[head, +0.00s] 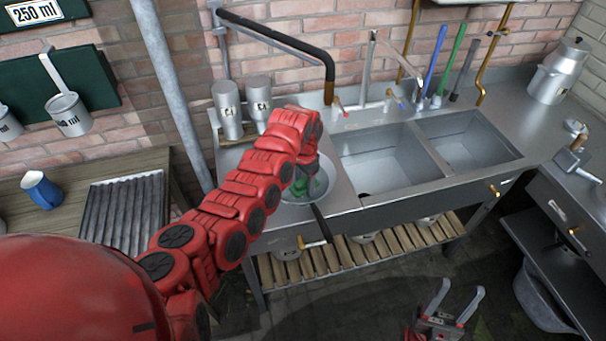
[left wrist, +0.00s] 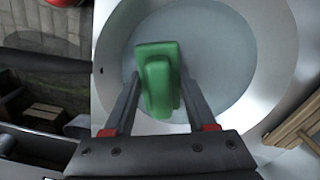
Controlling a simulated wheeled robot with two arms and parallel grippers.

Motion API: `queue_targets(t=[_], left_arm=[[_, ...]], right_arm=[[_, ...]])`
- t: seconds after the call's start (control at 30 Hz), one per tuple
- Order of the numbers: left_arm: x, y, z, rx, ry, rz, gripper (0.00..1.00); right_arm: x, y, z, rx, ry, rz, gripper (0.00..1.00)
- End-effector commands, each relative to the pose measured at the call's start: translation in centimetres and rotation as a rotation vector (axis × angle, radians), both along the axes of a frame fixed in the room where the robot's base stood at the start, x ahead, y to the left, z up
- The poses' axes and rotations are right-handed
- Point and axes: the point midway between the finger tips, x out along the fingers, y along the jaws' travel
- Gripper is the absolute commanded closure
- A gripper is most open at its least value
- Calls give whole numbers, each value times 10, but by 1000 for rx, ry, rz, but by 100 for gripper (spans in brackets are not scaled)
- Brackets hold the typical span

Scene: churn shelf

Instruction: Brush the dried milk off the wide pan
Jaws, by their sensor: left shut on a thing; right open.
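The wide pan (head: 327,181) is a shallow grey round pan with a dark handle (head: 321,224), on the metal counter left of the sinks. It fills much of the left wrist view (left wrist: 222,55). My left gripper (head: 312,183) is over the pan, shut on a green brush (left wrist: 157,75). The brush is over the pan's inside; I cannot tell whether it touches the surface. My arm hides part of the pan in the head view. No dried milk can be made out. My right gripper (head: 446,302) is open and empty, low in front of the sink stand.
Two metal canisters (head: 229,110) stand behind the pan by the wall. A double sink (head: 385,160) lies to its right, with upright coloured handles behind. A ribbed draining board (head: 122,208) and a blue jug (head: 42,190) are at the left. A milk churn (head: 557,75) stands far right.

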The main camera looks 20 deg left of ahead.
Motion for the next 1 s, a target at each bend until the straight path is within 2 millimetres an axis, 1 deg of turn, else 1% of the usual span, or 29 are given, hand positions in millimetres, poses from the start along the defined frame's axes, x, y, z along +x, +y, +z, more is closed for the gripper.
queue_targets(t=[0.03,0.17,0.4,0.6,0.73,1.0], left_arm=[[-3,-2,4,-3,2,1,88],[-7,-5,3,-2,-1,1,88],[-9,-7,-1,-1,-2,1,88],[-9,-7,0,-1,1,1,88],[-9,-7,10,-1,0,1,88],[-9,-7,40,-2,-3,0,88]], right_arm=[[0,0,11,0,0,0,50],[0,0,19,0,0,0,50],[0,0,20,0,0,0,50],[0,0,21,0,0,0,50],[0,0,28,0,0,0,50],[0,0,48,0,0,0,50]])
